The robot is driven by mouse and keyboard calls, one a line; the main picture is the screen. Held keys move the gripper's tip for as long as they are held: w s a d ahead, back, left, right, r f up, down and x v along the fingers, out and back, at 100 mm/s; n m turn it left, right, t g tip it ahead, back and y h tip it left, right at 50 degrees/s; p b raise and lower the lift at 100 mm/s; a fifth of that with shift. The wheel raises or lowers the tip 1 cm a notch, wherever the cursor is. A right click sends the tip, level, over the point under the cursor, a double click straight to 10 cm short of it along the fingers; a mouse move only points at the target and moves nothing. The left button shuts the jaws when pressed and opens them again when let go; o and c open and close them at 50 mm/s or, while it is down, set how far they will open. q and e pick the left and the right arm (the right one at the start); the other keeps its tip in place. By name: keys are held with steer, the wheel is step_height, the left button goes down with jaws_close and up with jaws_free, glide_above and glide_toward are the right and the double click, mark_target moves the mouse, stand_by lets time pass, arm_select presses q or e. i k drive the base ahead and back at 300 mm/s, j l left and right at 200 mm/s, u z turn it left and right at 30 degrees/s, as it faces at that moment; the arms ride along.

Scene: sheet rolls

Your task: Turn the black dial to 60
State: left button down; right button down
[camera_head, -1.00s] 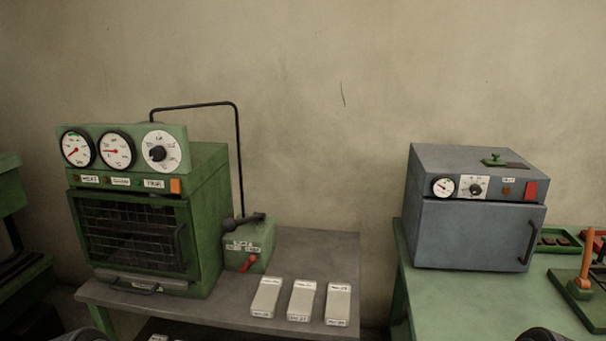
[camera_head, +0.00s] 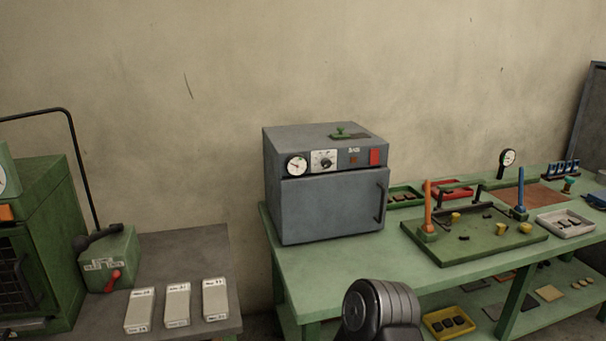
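A small black dial (camera_head: 324,162) sits on a white scale plate on the front panel of the grey oven (camera_head: 332,208). Its markings are too small to read, so I cannot tell which number it points to. A round white gauge (camera_head: 297,166) is left of the dial, and a red switch (camera_head: 375,157) is at the panel's right. The oven door is shut. A dark part of my own arm shows at the bottom centre, in front of the green table. Neither gripper's fingers are in view.
The grey oven stands on a green table (camera_head: 345,255). A green fixture board (camera_head: 485,252) with upright orange and blue handles is to its right.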

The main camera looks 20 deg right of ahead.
mark_target(326, 163)
steer(key=z, duration=1.55)
steer(key=i+l, duration=0.55)
steer(key=l, duration=0.3)
steer(key=i+l, duration=0.3)
steer(key=l, duration=0.1)
